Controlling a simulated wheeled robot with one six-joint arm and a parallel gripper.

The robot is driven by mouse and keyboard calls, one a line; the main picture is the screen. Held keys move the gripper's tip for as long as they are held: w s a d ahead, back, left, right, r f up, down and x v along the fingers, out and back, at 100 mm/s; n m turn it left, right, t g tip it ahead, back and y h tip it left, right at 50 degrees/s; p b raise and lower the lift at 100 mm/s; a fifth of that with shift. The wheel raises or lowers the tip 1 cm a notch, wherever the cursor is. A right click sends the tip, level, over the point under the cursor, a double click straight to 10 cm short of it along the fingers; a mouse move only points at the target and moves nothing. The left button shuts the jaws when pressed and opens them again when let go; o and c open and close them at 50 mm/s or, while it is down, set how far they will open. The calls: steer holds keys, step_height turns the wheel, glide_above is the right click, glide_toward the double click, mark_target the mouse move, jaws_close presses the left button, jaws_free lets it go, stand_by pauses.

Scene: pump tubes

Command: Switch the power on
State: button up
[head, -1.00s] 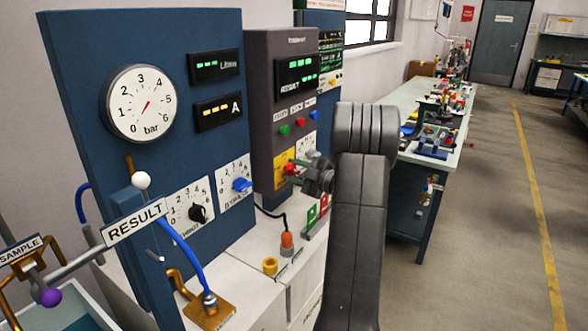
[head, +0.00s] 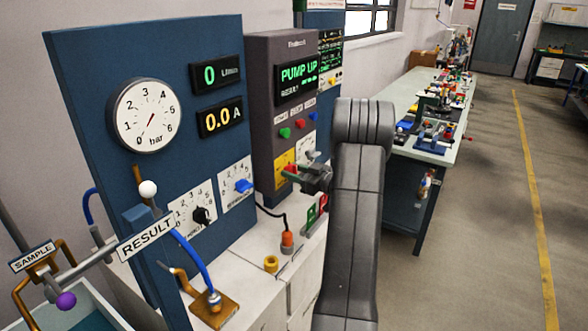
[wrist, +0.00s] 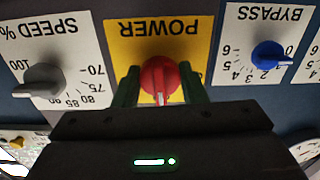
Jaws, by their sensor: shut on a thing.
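The red POWER knob (wrist: 159,78) sits on a yellow plate (wrist: 118,28) in the wrist view, which shows the panel upside down. A white mark on the knob points to the bottom of that view; any position labels there are hidden. My gripper (wrist: 160,84) has one green finger on each side of the knob and is shut on it. In the head view my gripper (head: 296,172) reaches the dark control cabinet at the yellow plate (head: 284,158). The cabinet screen (head: 298,75) reads PUMP UP in green.
In the wrist view the grey SPEED knob (wrist: 44,80) is on the left and the blue BYPASS knob (wrist: 268,54) on the right. The blue panel (head: 85,65) carries a pressure gauge (head: 147,115) and lit displays reading 0 (head: 209,75) and 0.0 A (head: 220,118).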

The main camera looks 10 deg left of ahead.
steer(key=shift+f+m, duration=0.1)
steer(key=shift+m, duration=0.3)
steer(key=o, duration=1)
steer(key=b+v, duration=0.2)
steer(key=v, duration=1.2)
steer(key=shift+w+a, duration=0.1)
steer(key=shift+a, duration=0.05)
